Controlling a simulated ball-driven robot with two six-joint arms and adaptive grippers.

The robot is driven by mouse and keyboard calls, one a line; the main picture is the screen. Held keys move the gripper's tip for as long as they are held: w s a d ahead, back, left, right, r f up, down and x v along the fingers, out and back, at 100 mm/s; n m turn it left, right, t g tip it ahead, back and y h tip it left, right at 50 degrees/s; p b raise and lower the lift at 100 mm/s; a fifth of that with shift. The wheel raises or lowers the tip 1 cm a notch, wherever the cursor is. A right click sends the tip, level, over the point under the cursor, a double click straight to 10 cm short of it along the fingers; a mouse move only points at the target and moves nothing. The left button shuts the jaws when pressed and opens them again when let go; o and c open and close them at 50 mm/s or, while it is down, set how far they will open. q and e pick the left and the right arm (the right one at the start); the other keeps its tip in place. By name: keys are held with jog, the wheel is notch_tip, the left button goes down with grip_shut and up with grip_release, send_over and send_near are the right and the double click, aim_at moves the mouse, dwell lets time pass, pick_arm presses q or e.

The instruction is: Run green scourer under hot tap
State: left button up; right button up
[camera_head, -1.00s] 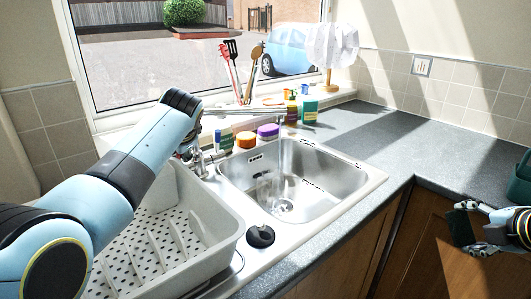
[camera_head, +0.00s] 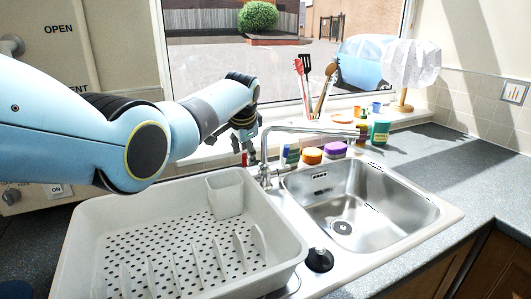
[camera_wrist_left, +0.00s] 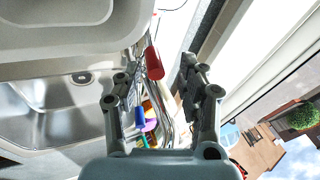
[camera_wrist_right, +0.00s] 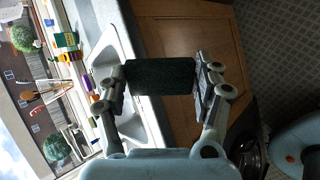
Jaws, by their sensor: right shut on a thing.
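The chrome tap (camera_head: 266,172) stands behind the sink (camera_head: 372,205), its spout reaching right over the basin. No water stream shows. A small red handle (camera_head: 244,159) is left of the tap and a blue one (camera_head: 286,152) right of it. My left gripper (camera_head: 248,148) is just above the red handle. In the left wrist view the left gripper (camera_wrist_left: 154,72) is open, with the red handle (camera_wrist_left: 154,62) between its spread fingers; contact cannot be told. In the right wrist view my right gripper (camera_wrist_right: 160,80) is shut on the dark green scourer (camera_wrist_right: 160,77), outside the head view.
A pale dish rack (camera_head: 90,235) fills the left drainer, and a black plug (camera_head: 319,260) lies beside the sink. Orange (camera_head: 312,156) and purple (camera_head: 335,150) tubs and a green bottle (camera_head: 380,131) stand behind the sink. The worktop (camera_head: 450,165) at right is clear.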

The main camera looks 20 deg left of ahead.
pick_arm(q)
jog(key=shift+d, duration=0.1)
jog(key=v, duration=1.2)
